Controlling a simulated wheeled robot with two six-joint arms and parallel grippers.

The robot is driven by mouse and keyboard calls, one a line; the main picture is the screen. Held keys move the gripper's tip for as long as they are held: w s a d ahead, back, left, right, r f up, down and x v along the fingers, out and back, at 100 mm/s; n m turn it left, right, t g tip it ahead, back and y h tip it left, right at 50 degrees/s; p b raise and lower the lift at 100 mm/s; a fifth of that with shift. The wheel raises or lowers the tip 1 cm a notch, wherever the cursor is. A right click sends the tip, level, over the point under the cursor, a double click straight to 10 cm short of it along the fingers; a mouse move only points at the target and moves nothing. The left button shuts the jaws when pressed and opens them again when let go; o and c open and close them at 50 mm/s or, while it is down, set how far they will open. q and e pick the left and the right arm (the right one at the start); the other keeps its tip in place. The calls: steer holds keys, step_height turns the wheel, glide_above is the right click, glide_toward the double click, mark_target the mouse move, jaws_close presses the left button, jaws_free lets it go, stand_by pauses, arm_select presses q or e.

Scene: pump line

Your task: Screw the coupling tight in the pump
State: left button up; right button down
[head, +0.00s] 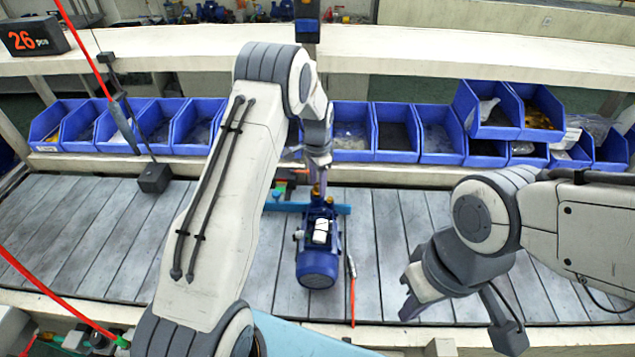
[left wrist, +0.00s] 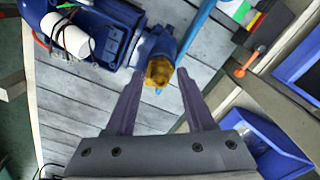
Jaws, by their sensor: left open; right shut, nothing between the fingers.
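The blue pump (head: 318,266) lies on the grey slatted conveyor in the middle of the head view. In the left wrist view, the pump (left wrist: 118,22) is at the top left, with a white cylinder strapped to it. The brass coupling (left wrist: 159,72) sits at the end of the pump's port. My left gripper (head: 318,182) is at the pump's far end. In the left wrist view, its open fingers (left wrist: 162,80) point at the coupling, one on each side, with gaps visible. My right gripper (head: 408,304) is shut and empty, above the conveyor to the pump's right.
A blue bar (head: 340,208) lies across behind the pump. A red-tipped hose (head: 352,290) hangs or lies just right of it. Blue bins (head: 352,140) line the conveyor's back edge. A dark box on a cable (head: 154,178) is at the left.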

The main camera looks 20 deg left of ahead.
arm_select(q)
steer(key=n, duration=0.3)
steer(key=shift+n, duration=0.3)
jaws_close()
steer(key=shift+m, duration=1.8)
steer(key=m, duration=0.3)
